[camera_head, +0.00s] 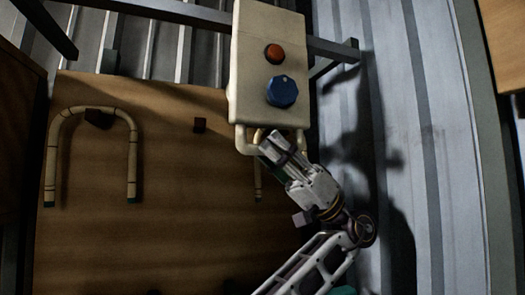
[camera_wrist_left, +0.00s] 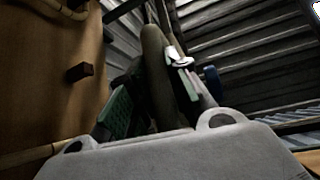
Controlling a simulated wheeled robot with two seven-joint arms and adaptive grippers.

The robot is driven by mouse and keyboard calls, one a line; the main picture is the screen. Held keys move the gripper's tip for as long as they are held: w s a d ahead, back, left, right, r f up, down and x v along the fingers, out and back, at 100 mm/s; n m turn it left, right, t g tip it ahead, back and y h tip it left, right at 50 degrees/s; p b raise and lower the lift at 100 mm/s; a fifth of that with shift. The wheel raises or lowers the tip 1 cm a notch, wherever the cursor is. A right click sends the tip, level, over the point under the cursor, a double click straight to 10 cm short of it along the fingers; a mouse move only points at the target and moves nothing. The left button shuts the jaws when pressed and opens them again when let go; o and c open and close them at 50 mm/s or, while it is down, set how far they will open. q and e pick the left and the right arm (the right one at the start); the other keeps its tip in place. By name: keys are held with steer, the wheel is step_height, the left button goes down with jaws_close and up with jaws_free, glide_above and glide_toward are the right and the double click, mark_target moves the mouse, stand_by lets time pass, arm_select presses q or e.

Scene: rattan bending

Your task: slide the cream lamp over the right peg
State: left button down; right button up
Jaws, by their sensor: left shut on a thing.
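The cream thing that best fits the task's lamp is a cream box (camera_head: 268,62) with a red button and a blue knob, at the top centre of the head view. A cream tube handle (camera_head: 243,143) curves from its lower end. My left gripper (camera_head: 268,147) is at this handle, shut on it. In the wrist view the green finger pads flank a dark, rounded tube (camera_wrist_left: 156,70). Whether another peg is behind the box is hidden. My right gripper is out of view.
A bent rattan arch (camera_head: 94,108) hangs on the wooden board (camera_head: 165,230) at the left, around another dark block (camera_head: 98,118). Another rattan piece (camera_head: 257,182) is partly hidden behind my gripper. Metal beams cross the top. A corrugated wall is at the right.

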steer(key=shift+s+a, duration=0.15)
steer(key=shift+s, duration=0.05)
arm_select(q)
steer(key=c, duration=1.7)
jaws_free()
steer(key=o, duration=0.4)
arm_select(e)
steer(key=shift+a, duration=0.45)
arm_select(q)
steer(key=shift+r, duration=0.1)
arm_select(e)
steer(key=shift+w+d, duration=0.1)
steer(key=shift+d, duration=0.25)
arm_select(q)
steer(key=shift+d+r, duration=0.1)
steer(key=shift+r, duration=0.05)
